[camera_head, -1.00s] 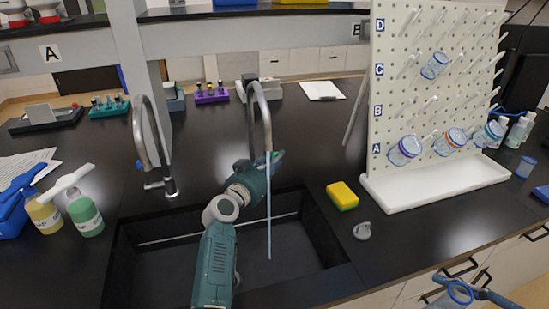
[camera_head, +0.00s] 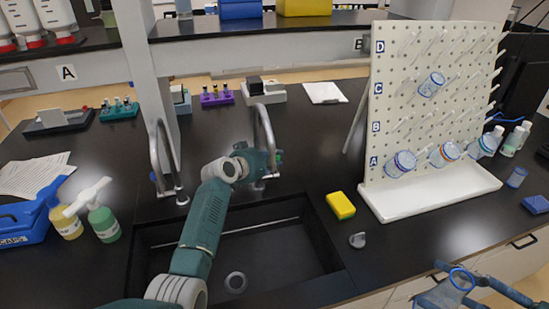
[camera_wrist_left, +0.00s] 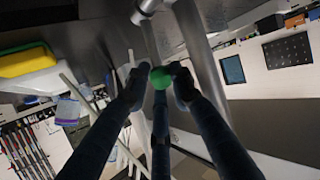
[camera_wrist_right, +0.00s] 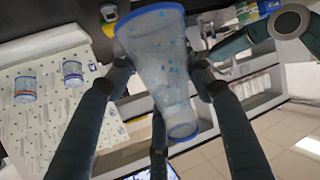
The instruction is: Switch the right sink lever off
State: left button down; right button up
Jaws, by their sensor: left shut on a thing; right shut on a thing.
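The right tap (camera_head: 265,128) stands behind the black sink (camera_head: 315,215). No water stream shows under its spout. My left gripper (camera_head: 268,160) is at the base of this tap, at its lever. In the left wrist view, my left gripper (camera_wrist_left: 158,78) is shut on the lever's green end (camera_wrist_left: 160,78). The left tap (camera_head: 160,150) stands to the left, with no water showing. My right gripper (camera_head: 458,280), at the lower right, is shut on a clear, blue-rimmed flask (camera_wrist_right: 158,55) with bluish specks.
A yellow sponge (camera_head: 341,205) and a grey stopper-like piece (camera_head: 357,240) lie right of the sink. A white pegboard rack (camera_head: 430,196) with glassware stands further right. Soap bottles (camera_head: 104,224) and a blue box (camera_head: 35,228) are at the left.

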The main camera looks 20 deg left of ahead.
dwell(0.3)
pick_arm(q)
jog(key=c, duration=1.5)
grip_release()
jog(key=shift+c, duration=0.2)
jog(key=shift+d+r, duration=0.1)
jog(key=shift+a, duration=0.2)
jog(key=v, duration=0.7)
jog(key=shift+s+r, duration=0.2)
jog(key=shift+s, duration=0.2)
jog(key=shift+d, duration=0.1)
